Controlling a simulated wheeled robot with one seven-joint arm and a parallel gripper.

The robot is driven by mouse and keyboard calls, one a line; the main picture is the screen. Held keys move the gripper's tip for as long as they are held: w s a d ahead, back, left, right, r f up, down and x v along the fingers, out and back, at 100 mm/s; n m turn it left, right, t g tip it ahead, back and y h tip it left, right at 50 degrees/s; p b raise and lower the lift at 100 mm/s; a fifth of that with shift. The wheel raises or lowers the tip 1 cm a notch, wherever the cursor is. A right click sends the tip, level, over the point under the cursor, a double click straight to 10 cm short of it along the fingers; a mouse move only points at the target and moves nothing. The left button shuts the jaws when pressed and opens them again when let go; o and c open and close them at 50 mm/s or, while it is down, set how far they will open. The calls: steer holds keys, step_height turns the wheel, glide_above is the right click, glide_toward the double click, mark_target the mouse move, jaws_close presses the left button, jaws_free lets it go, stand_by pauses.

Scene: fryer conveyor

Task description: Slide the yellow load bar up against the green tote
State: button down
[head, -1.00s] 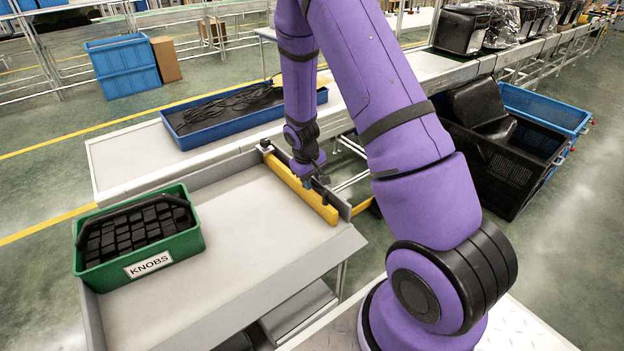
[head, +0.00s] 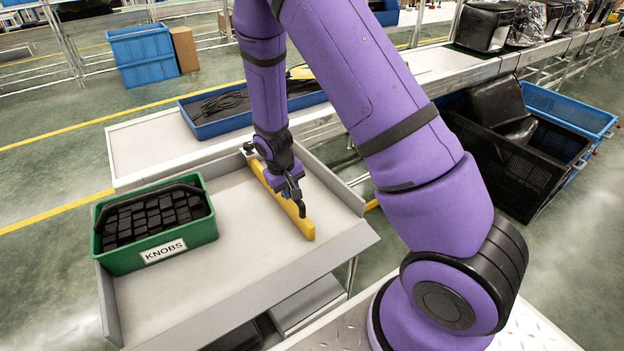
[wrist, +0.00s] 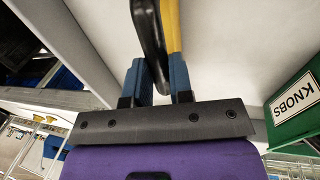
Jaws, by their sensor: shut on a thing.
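The yellow load bar (head: 264,188) lies across the grey cart top (head: 217,265), away from its right wall. My gripper (head: 297,205) is over the bar's near half. In the wrist view my gripper (wrist: 158,78) is shut on a black handle (wrist: 150,38) beside the yellow bar (wrist: 172,28). The green tote (head: 206,232), labelled KNOBS and filled with black knobs, sits at the cart's left end. Bare cart top lies between the bar and the tote, so they are apart. The tote's label side also shows in the wrist view (wrist: 288,115).
A low wall (head: 335,182) edges the cart on the right. A conveyor (head: 135,140) behind the cart carries a blue tray (head: 207,125) with black cables. Black and blue crates (head: 540,150) stand on the floor at right. The strip between bar and tote is clear.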

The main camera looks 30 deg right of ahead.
steer(key=a, duration=1.9)
steer(key=shift+s+a, duration=0.3)
steer(key=shift+s, duration=0.05)
steer(key=c, duration=1)
jaws_free()
steer(key=r, duration=0.3)
steer(key=a+r, duration=0.1)
steer(key=r, duration=0.3)
steer(key=a+r, duration=0.1)
steer(key=r, duration=0.2)
steer(key=shift+r, duration=0.35)
